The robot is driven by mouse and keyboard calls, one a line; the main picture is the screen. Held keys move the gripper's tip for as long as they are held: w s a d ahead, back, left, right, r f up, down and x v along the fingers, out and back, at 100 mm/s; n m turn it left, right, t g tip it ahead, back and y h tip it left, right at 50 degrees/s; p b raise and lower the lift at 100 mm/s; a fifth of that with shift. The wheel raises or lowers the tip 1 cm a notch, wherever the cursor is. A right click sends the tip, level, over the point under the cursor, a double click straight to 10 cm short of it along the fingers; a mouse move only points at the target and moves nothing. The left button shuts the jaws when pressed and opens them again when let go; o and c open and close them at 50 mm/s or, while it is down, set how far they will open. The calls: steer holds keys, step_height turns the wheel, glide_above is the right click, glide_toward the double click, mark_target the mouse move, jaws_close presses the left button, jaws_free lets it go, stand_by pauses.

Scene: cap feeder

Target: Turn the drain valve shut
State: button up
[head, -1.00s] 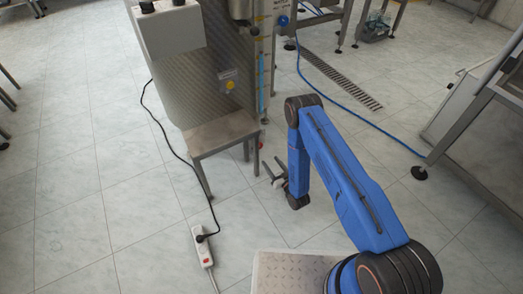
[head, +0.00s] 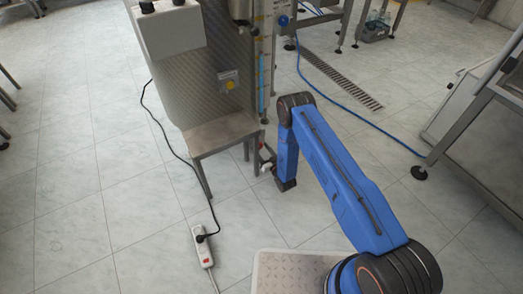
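The drain valve is not clearly visible. A small red part showed low beside the stool-like steel stand in the earlier picture, but my gripper and arm now cover that spot. My gripper (head: 264,161) is low beside the stand's right leg, at the foot of the quilted steel machine (head: 205,92). It is small and partly hidden by my blue arm. I cannot tell whether its fingers are open, shut or touching anything.
The steel stand (head: 222,131) is just left of my gripper. A black cable runs to a white power strip (head: 203,246) on the floor. A blue hose (head: 345,97) and floor drain grate (head: 340,79) lie to the right. The tiled floor between is clear.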

steer(key=c, duration=1.1)
steer(key=shift+n, duration=2.4)
steer(key=shift+o, duration=0.2)
steer(key=o, duration=1.1)
steer(key=shift+c, duration=0.2)
steer(key=shift+s+d, duration=0.1)
steer(key=shift+s, duration=0.05)
steer(key=v, duration=1.7)
steer(key=shift+d, duration=0.1)
